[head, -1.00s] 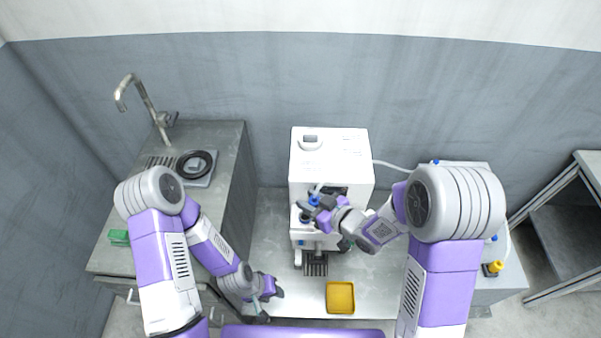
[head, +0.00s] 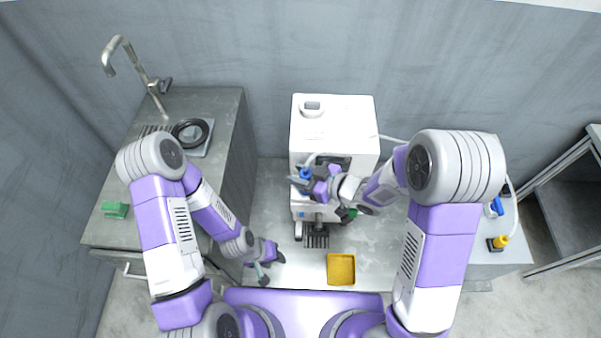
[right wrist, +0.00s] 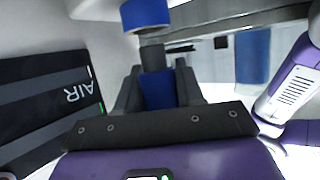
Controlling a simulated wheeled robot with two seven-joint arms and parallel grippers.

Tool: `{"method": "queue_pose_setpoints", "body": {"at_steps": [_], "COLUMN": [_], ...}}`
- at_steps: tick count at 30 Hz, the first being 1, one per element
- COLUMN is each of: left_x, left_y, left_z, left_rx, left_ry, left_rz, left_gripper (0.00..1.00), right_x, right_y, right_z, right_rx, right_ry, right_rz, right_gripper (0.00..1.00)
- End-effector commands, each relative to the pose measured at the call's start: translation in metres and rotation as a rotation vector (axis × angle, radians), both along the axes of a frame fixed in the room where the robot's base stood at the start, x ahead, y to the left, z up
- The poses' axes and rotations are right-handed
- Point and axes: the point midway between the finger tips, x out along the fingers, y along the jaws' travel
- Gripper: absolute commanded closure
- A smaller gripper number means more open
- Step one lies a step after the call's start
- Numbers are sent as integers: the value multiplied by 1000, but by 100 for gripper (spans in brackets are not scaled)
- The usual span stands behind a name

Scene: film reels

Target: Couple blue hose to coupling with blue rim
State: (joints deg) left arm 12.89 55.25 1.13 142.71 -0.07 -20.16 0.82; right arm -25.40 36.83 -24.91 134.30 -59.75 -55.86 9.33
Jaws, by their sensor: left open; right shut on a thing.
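My right gripper (head: 299,184) is at the front of the white machine (head: 312,130). In the right wrist view its fingers (right wrist: 158,92) are shut on the blue hose end (right wrist: 157,88), with a grey tip (right wrist: 152,57) pointing up. The blue-rimmed coupling (right wrist: 146,15) is just above that tip, roughly in line. I cannot tell whether they touch. In the head view blue shows at the gripper (head: 305,173), but the joint is too small to read. My left gripper (head: 271,267) is open and empty, low near the bench front.
A yellow tray (head: 341,269) lies on the bench right of my left gripper. A sink with a tap (head: 133,62) and a green block (head: 115,210) are at left. Blue (head: 496,206) and yellow (head: 500,241) fittings are at right. The bench (head: 270,195) left of the machine is clear.

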Motion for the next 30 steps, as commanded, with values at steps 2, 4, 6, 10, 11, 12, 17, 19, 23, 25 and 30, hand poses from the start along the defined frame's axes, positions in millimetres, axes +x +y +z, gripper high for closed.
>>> {"method": "queue_pose_setpoints", "body": {"at_steps": [2,4,6,10,11,12,17,19,23,25,30], "left_x": [0,0,0,0,0,0,0,0,0,0,0], "left_y": [0,0,0,0,0,0,0,0,0,0,0], "left_z": [-9,-12,-13,-12,-12,-12,-12,-12,-12,-12,-13], "left_rx": [0,0,0,0,0,0,0,0,0,0,0], "left_ry": [0,0,0,0,0,0,0,0,0,0,0], "left_rz": [0,0,0,0,0,0,0,0,0,0,0], "left_gripper": [57,57,57,57,57,57,57,57,57,57,57], "right_x": [0,0,0,0,0,0,0,0,0,0,-1], "right_y": [1,1,0,0,0,0,0,0,0,-1,-3], "right_z": [-10,-14,-15,-15,-15,-14,-14,-14,-14,-14,-14], "right_rx": [1,0,0,0,0,0,0,0,0,1,1], "right_ry": [-1,0,0,-1,-1,-1,-1,-1,-2,-1,-2], "right_rz": [1,1,1,0,0,0,0,0,-1,-1,-1], "right_gripper": [94,94,94,94,94,94,94,94,94,94,94]}}
